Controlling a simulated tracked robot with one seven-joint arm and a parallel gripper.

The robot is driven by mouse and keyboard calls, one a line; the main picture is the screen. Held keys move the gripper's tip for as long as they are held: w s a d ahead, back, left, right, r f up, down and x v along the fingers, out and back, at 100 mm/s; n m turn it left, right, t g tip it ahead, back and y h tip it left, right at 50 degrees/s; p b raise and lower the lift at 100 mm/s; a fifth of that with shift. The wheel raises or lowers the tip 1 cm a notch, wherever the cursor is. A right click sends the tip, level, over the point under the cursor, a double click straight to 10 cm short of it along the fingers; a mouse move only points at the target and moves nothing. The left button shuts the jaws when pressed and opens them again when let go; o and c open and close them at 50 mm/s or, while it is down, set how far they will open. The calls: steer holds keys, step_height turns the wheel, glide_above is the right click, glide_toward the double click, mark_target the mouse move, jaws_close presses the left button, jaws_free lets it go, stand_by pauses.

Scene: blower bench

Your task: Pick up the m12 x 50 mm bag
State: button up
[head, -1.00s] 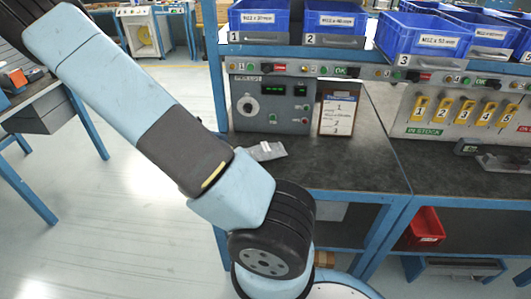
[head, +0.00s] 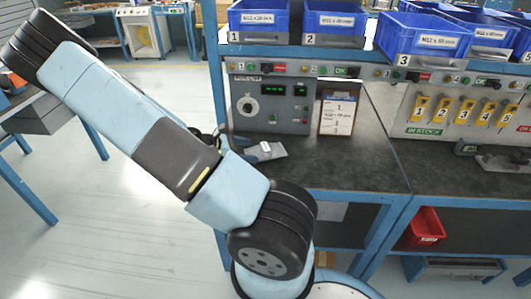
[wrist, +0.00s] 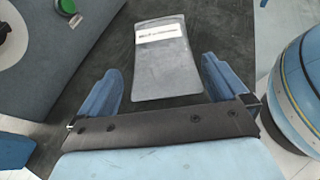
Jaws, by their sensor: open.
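A flat grey bag (wrist: 164,65) with a white label strip lies on the dark bench top in the wrist view. Its print is too small to read. In the head view the bag (head: 266,152) lies on the bench in front of the control box, near the bench's left end. My gripper (wrist: 165,85) is open in the wrist view, with one blue finger to the left and one to the right of the bag's near end. Nothing is held. In the head view the gripper is mostly hidden behind my arm.
The grey control box (head: 272,104) stands just behind the bag. A clipboard (head: 338,115) leans to its right. Blue labelled bins (head: 424,40) sit on the shelf above. The dark bench top (head: 350,170) to the right of the bag is clear.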

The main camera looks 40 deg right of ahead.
mark_target(258, 152)
steer(key=shift+x, duration=2.45)
steer(key=shift+a+f, duration=0.1)
steer(key=c, duration=1.2)
